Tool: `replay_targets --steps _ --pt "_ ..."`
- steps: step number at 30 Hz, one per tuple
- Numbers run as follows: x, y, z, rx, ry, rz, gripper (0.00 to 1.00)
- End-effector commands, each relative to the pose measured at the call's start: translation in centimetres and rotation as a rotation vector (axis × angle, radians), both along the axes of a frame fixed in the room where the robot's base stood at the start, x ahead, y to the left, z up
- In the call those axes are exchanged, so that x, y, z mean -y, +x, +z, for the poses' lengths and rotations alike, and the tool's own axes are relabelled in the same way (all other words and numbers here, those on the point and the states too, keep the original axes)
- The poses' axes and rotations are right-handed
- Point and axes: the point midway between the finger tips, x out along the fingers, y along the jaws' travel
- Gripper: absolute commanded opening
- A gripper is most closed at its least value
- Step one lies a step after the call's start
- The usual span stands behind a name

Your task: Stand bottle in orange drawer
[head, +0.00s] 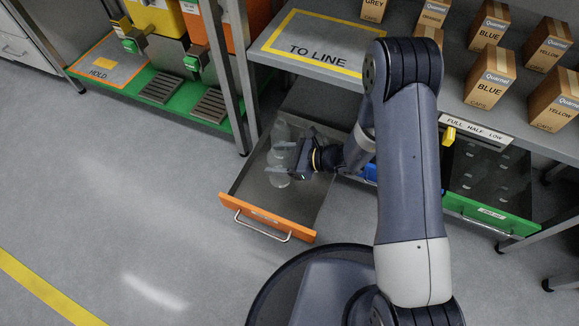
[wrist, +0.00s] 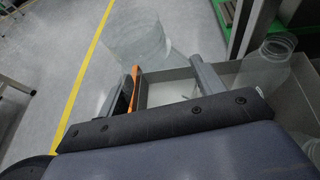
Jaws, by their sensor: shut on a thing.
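The orange drawer (head: 243,213) is pulled open below the bench and has a grey inside. My gripper (head: 277,158) is over the drawer, reaching in from the right, shut on a clear bottle (head: 279,179). The held bottle is see-through, and its lower end is hard to make out, so I cannot tell whether it touches the drawer floor. In the wrist view the held bottle (wrist: 140,38) shows beyond my fingers (wrist: 168,88). Another clear bottle (head: 281,130) stands farther back in the drawer; it also shows at the right of the wrist view (wrist: 265,65).
A green drawer (head: 490,214) is open at the right, with several clear things inside. The bench (head: 310,62) overhangs the orange drawer's back and carries several small boxes. A metal post (head: 243,75) stands left of the drawer. Floor at the left is clear.

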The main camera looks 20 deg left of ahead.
Motion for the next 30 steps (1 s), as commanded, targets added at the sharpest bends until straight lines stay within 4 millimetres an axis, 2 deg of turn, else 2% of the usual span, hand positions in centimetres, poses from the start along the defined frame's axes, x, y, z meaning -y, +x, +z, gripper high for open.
replay_targets --steps 7,14,21,30 --pt "0.1 0.2 -4.8 -0.002 -0.001 -0.015 0.3" --pt "0.0 0.3 -6.6 -0.001 0.0 -0.014 0.3" --pt "0.0 0.2 -9.9 -0.001 0.0 -0.013 0.3" --pt "0.0 0.2 -10.0 0.0 0.0 -0.013 0.3"
